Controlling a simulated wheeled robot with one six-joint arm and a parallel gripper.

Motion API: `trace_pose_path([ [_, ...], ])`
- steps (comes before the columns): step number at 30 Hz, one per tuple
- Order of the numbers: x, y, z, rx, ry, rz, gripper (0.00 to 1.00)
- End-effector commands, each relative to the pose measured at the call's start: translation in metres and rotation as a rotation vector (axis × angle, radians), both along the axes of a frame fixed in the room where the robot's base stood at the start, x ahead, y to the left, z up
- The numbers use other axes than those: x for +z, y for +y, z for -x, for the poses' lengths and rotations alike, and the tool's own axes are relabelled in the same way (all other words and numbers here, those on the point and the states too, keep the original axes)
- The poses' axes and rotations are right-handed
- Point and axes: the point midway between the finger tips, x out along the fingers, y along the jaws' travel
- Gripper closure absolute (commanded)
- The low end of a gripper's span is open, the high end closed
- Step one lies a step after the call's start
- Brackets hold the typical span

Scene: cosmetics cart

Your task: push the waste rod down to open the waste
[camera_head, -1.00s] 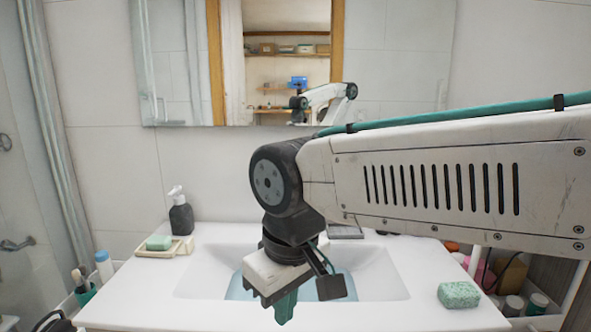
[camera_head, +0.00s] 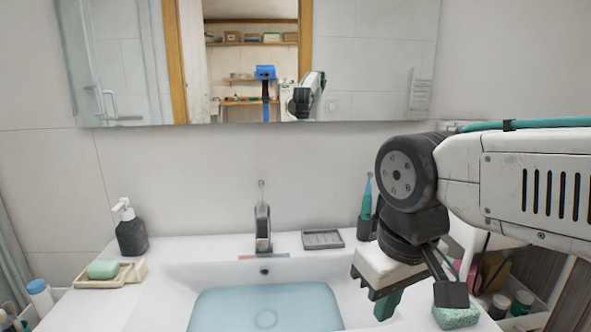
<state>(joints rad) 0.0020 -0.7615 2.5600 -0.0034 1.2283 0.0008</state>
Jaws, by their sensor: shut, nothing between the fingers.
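The waste rod (camera_head: 261,188) is a thin upright rod with its tip showing just above the chrome tap (camera_head: 263,232) at the back of the sink. The lower part of the rod is hidden behind the tap. The white basin (camera_head: 178,290) holds bluish water (camera_head: 232,303), and the round waste (camera_head: 266,318) shows dimly under it. My gripper (camera_head: 386,308) hangs at the basin's right side, pointing down with its teal fingers shut and empty. It is well to the right of the rod and apart from it.
A soap dispenser (camera_head: 131,232) and a soap dish (camera_head: 97,282) stand on the left. A grey ridged tray (camera_head: 322,239) and a toothbrush cup (camera_head: 366,228) stand right of the tap. The mirror (camera_head: 365,65) hangs behind.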

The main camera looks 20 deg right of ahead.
Motion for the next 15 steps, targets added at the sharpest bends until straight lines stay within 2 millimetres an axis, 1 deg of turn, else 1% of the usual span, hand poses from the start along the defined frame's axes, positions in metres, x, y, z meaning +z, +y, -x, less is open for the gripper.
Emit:
trace_pose_path([
  [10, 0.001, 0.0, -0.002, -0.001, -0.002, 0.002, 1.0],
  [11, 0.003, -0.001, -0.005, -0.005, -0.006, 0.005, 1.0],
  [13, 0.009, -0.002, -0.017, -0.018, -0.021, 0.018, 1.0],
  [14, 0.014, -0.004, -0.026, -0.027, -0.032, 0.028, 1.0],
  [15, 0.022, -0.007, -0.041, -0.043, -0.053, 0.043, 1.0],
])
